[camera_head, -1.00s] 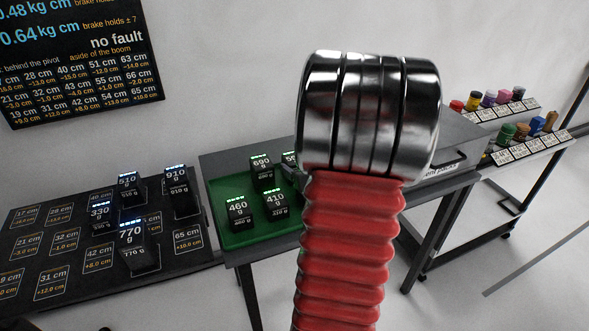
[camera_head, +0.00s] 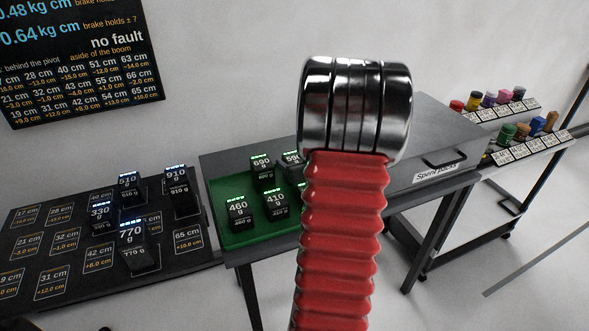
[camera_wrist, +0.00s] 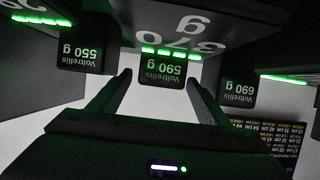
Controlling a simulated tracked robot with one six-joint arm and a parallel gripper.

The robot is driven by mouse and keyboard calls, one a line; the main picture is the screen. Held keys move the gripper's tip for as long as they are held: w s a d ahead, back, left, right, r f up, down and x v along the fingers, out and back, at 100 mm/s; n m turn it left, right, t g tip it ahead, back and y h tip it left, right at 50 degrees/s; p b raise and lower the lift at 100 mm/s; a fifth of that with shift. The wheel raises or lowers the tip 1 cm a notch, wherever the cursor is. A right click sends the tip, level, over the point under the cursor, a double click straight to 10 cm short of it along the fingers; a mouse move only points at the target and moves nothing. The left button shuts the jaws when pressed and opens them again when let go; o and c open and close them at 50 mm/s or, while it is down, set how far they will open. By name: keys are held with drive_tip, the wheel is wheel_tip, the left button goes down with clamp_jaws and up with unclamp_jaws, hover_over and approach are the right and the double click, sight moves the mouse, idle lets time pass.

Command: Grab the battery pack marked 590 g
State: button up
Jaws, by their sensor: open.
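The battery pack marked 590 g (camera_wrist: 163,71) is dark, with a white label and a green light strip beside it. It shows upside down in the wrist view, between the fingers of my gripper (camera_wrist: 160,82). The gripper is open, with one finger to each side of the label; I cannot tell how deep the fingers reach. In the head view the 590 g pack (camera_head: 291,157) stands in the green tray (camera_head: 228,192), partly hidden by my red arm. My gripper is hidden in the head view.
In the wrist view, packs marked 550 g (camera_wrist: 84,56) and 690 g (camera_wrist: 238,90) flank it closely, and a large 370 g marking (camera_wrist: 187,30) shows beside it. In the head view, 460 g (camera_head: 237,208) and 410 g (camera_head: 275,203) packs stand nearer in the tray.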

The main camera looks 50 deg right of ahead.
drive_tip(key=shift+x, duration=0.9)
drive_tip(key=shift+r, duration=0.1)
drive_tip(key=c, duration=1.6)
